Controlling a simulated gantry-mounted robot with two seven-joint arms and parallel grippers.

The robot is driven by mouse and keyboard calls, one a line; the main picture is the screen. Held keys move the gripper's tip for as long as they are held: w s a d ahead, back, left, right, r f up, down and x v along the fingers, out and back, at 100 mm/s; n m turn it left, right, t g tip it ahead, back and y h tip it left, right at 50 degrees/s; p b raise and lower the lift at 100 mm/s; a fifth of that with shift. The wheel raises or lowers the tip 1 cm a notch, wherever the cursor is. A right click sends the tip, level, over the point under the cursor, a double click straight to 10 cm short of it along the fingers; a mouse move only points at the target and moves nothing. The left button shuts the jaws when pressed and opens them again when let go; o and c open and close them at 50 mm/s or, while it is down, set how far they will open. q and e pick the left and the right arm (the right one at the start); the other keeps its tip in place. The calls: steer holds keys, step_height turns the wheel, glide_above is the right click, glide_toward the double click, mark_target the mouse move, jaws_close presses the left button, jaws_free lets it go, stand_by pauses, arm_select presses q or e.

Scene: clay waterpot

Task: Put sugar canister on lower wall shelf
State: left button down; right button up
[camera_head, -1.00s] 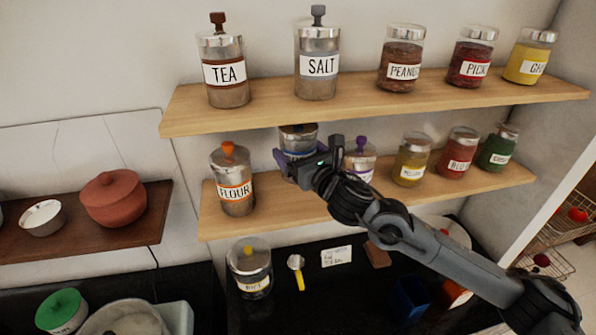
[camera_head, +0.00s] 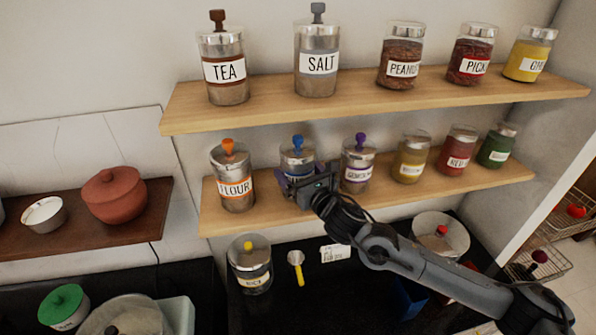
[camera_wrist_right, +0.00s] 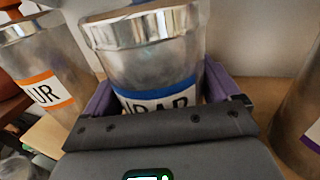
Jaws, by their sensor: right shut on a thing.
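The sugar canister is a clear jar with a metal lid, a blue knob and a blue-banded label, and it shows in the head view (camera_head: 298,158) and close up in the wrist view (camera_wrist_right: 150,55). My right gripper (camera_head: 300,183) is shut on it, with a purple finger on each side. The canister is upright at the lower wall shelf (camera_head: 450,189), between the flour canister (camera_head: 233,187) and a purple-knobbed canister (camera_head: 358,167). Its base is hidden, so I cannot tell whether it touches the shelf. My left gripper is not in view.
Several jars share the lower shelf to the right, including a yellow one (camera_head: 411,158). The upper shelf (camera_head: 270,112) overhangs it with more jars. A yellow-knobbed canister (camera_head: 249,266) and a scoop (camera_head: 297,266) are on the dark counter below.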

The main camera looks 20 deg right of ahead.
steer(key=shift+r, duration=0.1)
steer(key=o, duration=1.3)
steer(key=shift+f, duration=0.25)
steer(key=shift+r, duration=0.1)
